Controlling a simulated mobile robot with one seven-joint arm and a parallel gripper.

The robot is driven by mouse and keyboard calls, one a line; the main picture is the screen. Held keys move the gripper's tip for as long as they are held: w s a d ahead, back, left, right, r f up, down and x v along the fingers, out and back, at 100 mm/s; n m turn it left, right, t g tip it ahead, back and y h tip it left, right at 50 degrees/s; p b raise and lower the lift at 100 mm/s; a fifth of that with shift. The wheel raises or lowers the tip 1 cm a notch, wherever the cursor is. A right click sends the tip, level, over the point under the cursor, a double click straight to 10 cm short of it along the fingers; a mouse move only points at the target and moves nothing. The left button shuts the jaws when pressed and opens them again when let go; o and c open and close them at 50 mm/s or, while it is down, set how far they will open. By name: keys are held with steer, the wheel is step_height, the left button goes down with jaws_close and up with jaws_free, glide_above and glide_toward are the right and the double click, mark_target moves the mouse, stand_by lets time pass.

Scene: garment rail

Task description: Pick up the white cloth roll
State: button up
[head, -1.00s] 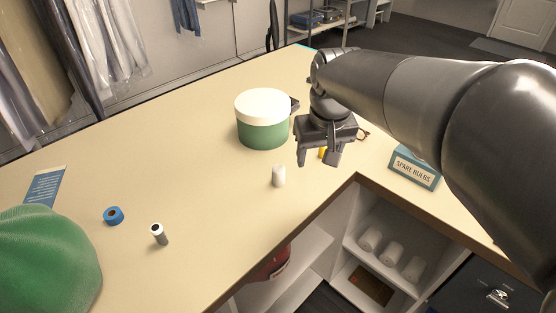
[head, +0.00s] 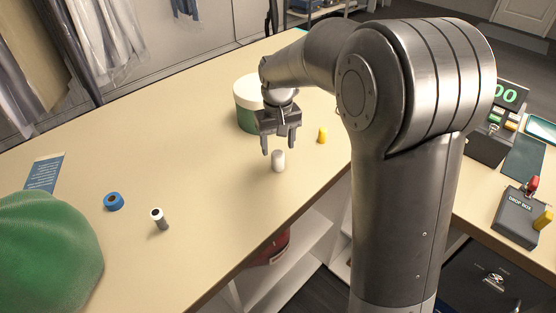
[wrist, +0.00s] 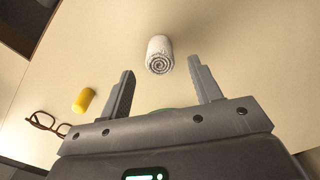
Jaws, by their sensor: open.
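The white cloth roll (head: 278,161) stands on the tan counter near its front edge in the head view. In the wrist view the roll (wrist: 159,55) shows its spiral end, ahead of and between the two fingers. My gripper (head: 279,146) is open and empty, its fingers pointing down just above and behind the roll. In the wrist view my gripper (wrist: 163,85) has its fingers spread wide, with the roll beyond their tips. I see no contact between fingers and roll.
A green tub with a cream lid (head: 246,92) stands behind my gripper. A yellow cylinder (head: 322,136) is to the right; glasses (wrist: 47,123) lie near it. The counter (head: 185,150) between is clear.

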mark_target(278, 152)
steer(key=shift+w+f, duration=0.15)
steer(key=shift+f, duration=2.9)
steer(key=shift+c, duration=0.6)
steer(key=c, duration=0.9)
